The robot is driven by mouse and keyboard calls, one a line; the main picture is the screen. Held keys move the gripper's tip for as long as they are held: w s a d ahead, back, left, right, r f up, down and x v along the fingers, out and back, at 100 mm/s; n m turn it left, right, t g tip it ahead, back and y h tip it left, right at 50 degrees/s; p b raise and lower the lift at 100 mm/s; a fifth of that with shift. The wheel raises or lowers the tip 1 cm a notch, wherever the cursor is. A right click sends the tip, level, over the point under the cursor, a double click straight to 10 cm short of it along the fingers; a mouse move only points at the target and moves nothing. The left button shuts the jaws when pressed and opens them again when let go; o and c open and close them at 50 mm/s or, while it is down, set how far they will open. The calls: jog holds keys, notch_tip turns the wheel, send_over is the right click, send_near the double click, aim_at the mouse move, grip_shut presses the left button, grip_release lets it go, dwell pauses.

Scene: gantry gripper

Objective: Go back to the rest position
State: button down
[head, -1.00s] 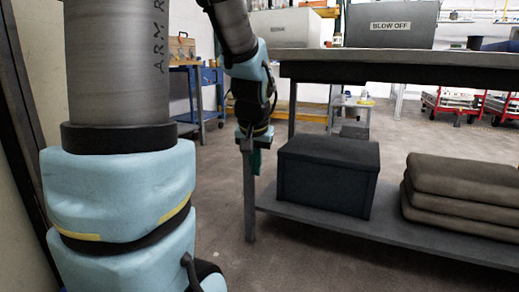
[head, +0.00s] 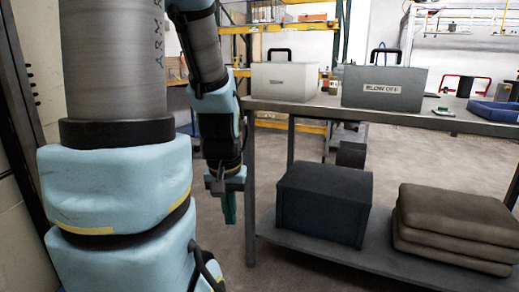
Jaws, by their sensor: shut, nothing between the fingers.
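My arm hangs down at the left of the head view, with its links folded and the wrist pointing at the floor. My gripper (head: 229,208) is at the lower end, with green fingers pointing down. It is shut and I see nothing held in it. It hangs in the air just left of the workbench's front left leg, apart from the bench as far as I can tell.
A metal workbench (head: 300,108) stands to the right. On top are a light grey case (head: 283,82), a grey "BLOW OFF" case (head: 382,88) and a blue tray (head: 497,112). A dark box (head: 322,205) and stacked brown cushions (head: 455,225) fill the lower shelf.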

notch_tip(320, 180, up, 22)
jog(key=p, duration=1.9)
jog(key=shift+f, duration=0.2)
